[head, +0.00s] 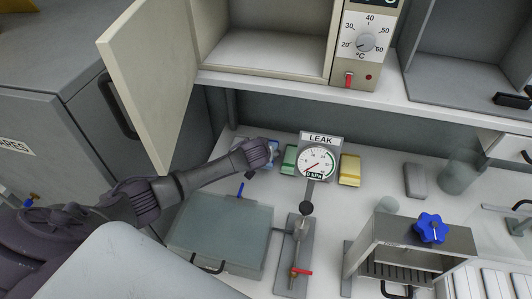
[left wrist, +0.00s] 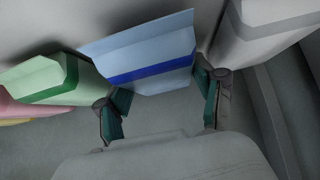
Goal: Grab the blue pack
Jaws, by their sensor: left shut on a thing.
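The blue pack (left wrist: 140,45), light blue with a darker blue band, is between the two fingers of my left gripper (left wrist: 158,90) in the left wrist view. The fingers are shut on its sides. In the head view my left gripper (head: 264,153) is at the back of the bench, left of the LEAK gauge. It mostly hides the blue pack there, and only a small blue part shows beside it. My right gripper is in neither view.
A green pack (head: 289,158) stands close beside the blue one, and a yellow pack (head: 349,170) is right of the gauge (head: 316,161). A clear-lidded box (head: 222,232) lies in front. An open cabinet door (head: 150,75) hangs above left.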

